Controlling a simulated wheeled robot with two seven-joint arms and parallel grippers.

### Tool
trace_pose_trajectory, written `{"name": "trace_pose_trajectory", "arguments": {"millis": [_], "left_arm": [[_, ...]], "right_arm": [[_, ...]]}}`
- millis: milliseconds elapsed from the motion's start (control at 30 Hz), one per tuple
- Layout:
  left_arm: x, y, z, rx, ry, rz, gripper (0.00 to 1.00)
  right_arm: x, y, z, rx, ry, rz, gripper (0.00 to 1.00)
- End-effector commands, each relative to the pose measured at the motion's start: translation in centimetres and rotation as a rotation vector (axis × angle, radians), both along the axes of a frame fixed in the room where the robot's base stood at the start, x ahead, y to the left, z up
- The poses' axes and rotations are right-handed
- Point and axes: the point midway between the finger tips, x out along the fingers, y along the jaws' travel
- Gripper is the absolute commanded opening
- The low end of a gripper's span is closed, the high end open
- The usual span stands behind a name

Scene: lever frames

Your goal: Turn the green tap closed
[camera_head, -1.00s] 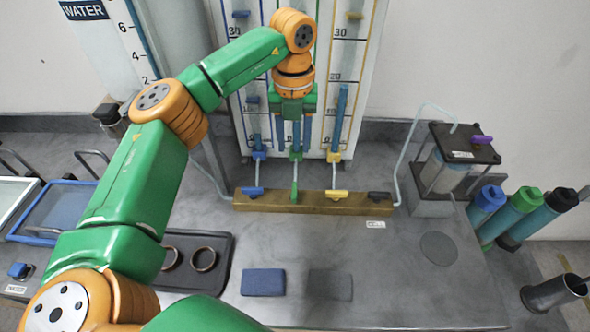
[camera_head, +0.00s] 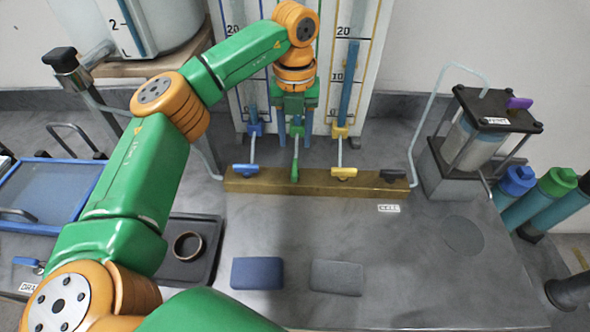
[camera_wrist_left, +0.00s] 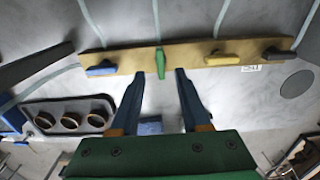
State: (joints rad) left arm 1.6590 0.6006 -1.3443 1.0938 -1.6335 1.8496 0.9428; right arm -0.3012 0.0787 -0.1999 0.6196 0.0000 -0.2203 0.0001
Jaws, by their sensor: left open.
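The green tap (camera_head: 295,165) sits on the brass-coloured bar (camera_head: 318,187), between the blue tap (camera_head: 245,169) and the yellow tap (camera_head: 344,172). Its handle points across the bar, in line with its pipe; the blue and yellow handles lie along the bar. My left gripper (camera_head: 296,121) is above and behind the bar in the head view, its fingers partly hidden by my wrist. In the left wrist view the open, empty fingers (camera_wrist_left: 159,74) point at the bar, with the green handle (camera_wrist_left: 160,63) between and just beyond the tips. My right gripper is out of view.
A black tap (camera_head: 392,175) is at the bar's right end. Behind stands a scaled panel (camera_head: 367,75) with coloured tubes. A pump-like device (camera_head: 470,140) stands right. A blue pad (camera_head: 257,273), a grey pad (camera_head: 336,277) and a dark tray (camera_head: 208,225) lie in front.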

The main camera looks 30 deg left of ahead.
Motion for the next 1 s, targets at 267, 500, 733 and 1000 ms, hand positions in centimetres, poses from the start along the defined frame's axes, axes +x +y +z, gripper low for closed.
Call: {"name": "trace_pose_trajectory", "arguments": {"millis": [267,500,733,1000], "left_arm": [[-0.1,0.0,-4.3,0.001,0.004,0.000,0.46],[-0.1,0.0,-7.2,0.001,0.000,0.000,0.46],[0.0,0.0,-7.4,0.000,-0.001,0.000,0.38],[0.0,0.0,-7.3,0.000,-0.001,0.000,0.00]], "right_arm": [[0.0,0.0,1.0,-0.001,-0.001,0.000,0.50],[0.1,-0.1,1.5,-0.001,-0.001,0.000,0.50],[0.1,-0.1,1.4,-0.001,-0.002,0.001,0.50],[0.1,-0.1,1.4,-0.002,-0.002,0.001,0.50]]}}
